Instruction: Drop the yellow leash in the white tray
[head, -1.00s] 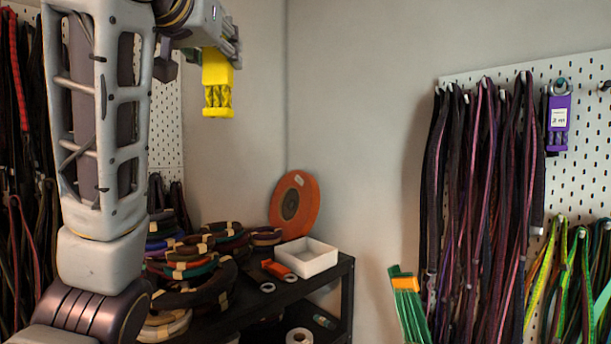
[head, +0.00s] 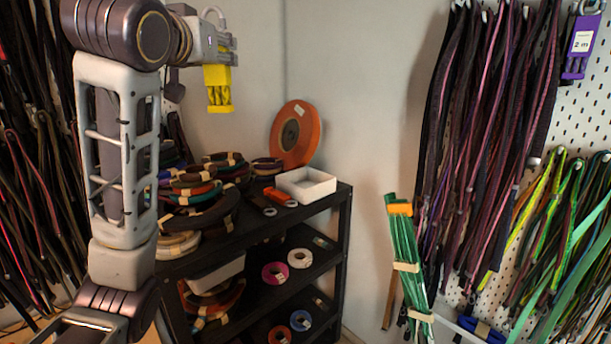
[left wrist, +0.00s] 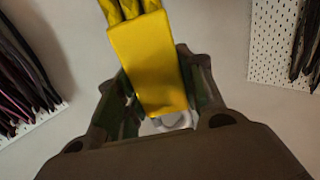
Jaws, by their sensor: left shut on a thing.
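The yellow leash (head: 218,88) hangs from my left gripper (head: 220,62) at the upper left of the head view, well above the shelf. It also fills the middle of the left wrist view (left wrist: 150,60), between the fingers of my left gripper (left wrist: 155,100), which is shut on it. The leash is a folded bundle with a flat yellow band at its top. The white tray (head: 322,190) stands at the right end of the black shelf's top, below and to the right of the leash. It looks empty. My right gripper is in neither view.
The black shelf (head: 250,236) holds coiled cords (head: 200,215) left of the tray, with an orange spool (head: 296,133) behind it. An orange-handled tool (head: 280,196) lies beside the tray. Hanging leashes (head: 490,130) and a green bundle (head: 405,250) are on the right.

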